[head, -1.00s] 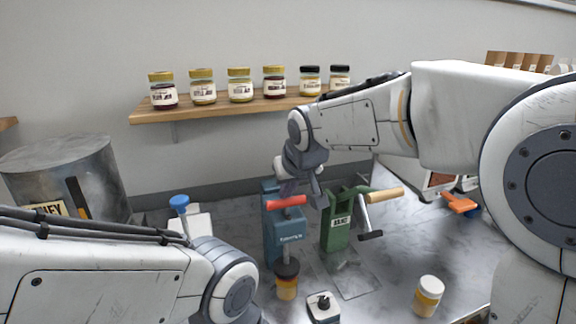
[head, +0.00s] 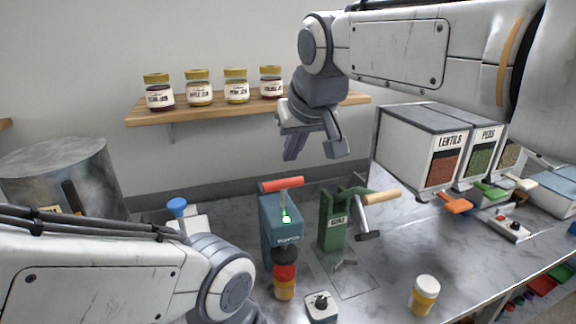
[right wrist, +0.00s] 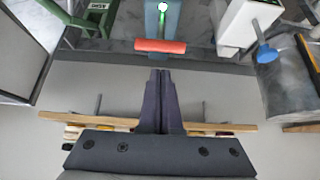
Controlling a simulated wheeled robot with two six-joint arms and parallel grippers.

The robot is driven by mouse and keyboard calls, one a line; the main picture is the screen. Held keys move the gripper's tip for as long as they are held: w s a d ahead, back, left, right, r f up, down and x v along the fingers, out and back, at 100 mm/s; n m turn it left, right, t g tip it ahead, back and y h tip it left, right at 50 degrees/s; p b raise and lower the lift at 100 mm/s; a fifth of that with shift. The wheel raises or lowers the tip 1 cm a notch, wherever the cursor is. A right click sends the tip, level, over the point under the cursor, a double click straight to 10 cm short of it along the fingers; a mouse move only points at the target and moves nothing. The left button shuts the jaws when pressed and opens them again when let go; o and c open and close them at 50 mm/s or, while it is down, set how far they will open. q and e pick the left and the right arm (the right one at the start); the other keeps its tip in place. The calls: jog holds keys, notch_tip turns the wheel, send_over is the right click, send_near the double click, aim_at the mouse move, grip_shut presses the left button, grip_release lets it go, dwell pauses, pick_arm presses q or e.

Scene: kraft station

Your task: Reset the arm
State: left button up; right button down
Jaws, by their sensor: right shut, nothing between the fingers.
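My right gripper (head: 294,147) hangs in the air in front of the wooden shelf, above the blue machine (head: 280,222) with the red handle (head: 282,184). Its fingers are together with nothing between them. It also shows in the right wrist view (right wrist: 160,76), where its fingertips point at the red handle (right wrist: 160,46) but stay apart from it. A small green light shows on the blue machine. My left arm comes in at the lower left of the head view, and its gripper is out of frame.
A green machine (head: 333,222) with a wooden-handled crank stands right of the blue one. A jar (head: 285,290) stands in front of the blue machine, and a white-capped jar (head: 424,296) to the right. Jars line the shelf (head: 205,115). Lentil and pea bins (head: 402,150) stand at right.

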jog(key=shift+s+r, duration=0.1)
jog(key=shift+r, duration=0.15)
jog(key=s+d+f+n+g, duration=0.1)
jog(key=s+f+g, duration=0.2)
jog(key=s+f, duration=0.9)
jog(key=s+d+f+n+g+h, duration=0.1)
jog(key=s+d+f+n+g, duration=0.1)
jog(key=s+f, duration=0.9)
jog(key=s+g, duration=0.1)
jog(key=s, duration=0.2)
jog(key=shift+s+f+n+g, duration=0.2)
jog(key=shift+f+n+g, duration=0.1)
jog(key=shift+f, duration=0.1)
